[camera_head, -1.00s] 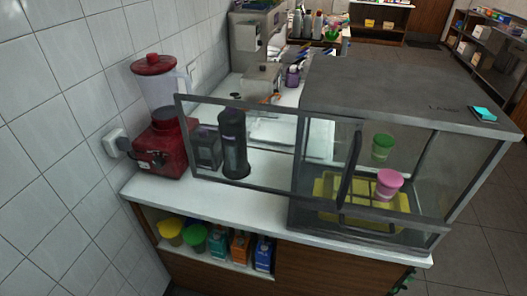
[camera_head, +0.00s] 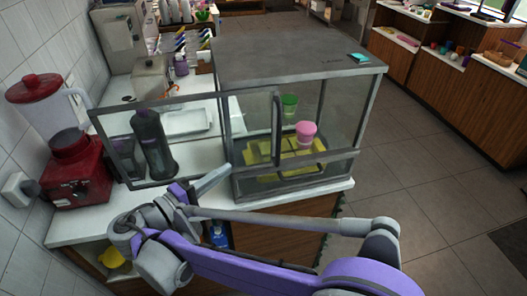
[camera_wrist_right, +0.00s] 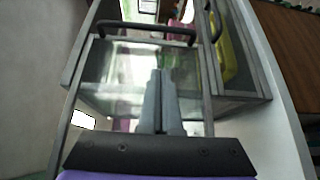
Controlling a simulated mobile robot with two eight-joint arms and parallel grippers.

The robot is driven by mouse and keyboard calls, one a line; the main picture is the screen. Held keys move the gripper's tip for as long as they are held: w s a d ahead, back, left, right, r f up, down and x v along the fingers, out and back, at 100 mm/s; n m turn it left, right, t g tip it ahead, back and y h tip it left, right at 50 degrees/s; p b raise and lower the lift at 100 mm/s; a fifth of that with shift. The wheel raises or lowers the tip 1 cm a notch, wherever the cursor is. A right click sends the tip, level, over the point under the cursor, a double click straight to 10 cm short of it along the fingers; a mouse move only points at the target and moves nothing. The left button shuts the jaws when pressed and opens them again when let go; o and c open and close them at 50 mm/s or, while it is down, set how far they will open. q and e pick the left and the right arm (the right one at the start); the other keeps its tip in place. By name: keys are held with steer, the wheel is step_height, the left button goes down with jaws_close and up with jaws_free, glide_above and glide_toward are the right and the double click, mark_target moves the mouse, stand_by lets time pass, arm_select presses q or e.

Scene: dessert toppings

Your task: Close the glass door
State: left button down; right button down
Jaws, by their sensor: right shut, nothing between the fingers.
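The glass door (camera_head: 115,186) has a dark grey frame and sticks out to the left of the glass case (camera_head: 291,199), leaving part of the case front uncovered. A dark upright handle (camera_head: 277,130) shows at the front of the case. My right gripper (camera_head: 226,171) is shut and empty, in front of the door's lower right part in the head view. In the right wrist view, the shut fingers (camera_wrist_right: 160,73) point at the glass, between the door's frame bars (camera_wrist_right: 206,92). I cannot tell whether they touch it. My left gripper is not in view.
A red blender (camera_head: 76,170) stands left of the door. A black canister (camera_head: 152,143) stands behind its glass. Inside the case are a yellow tray (camera_head: 271,164), a pink cup (camera_head: 306,132) and a green cup (camera_head: 289,105). Open floor (camera_head: 430,150) lies to the right.

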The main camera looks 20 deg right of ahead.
steer(key=a, duration=0.1)
steer(key=p, duration=0.1)
glide_toward(265, 150)
steer(key=d+r, duration=0.1)
steer(key=w+d+r, duration=0.1)
steer(key=r, duration=0.1)
steer(key=d+r, duration=0.1)
steer(key=shift+w+d+r, duration=0.1)
steer(key=shift+w+r, duration=0.2)
steer(key=shift+r, duration=0.05)
steer(key=d, duration=0.1)
steer(key=s+d+p, duration=0.1)
steer(key=d, duration=0.1)
steer(key=shift+d+f, duration=0.1)
steer(key=shift+d, duration=0.25)
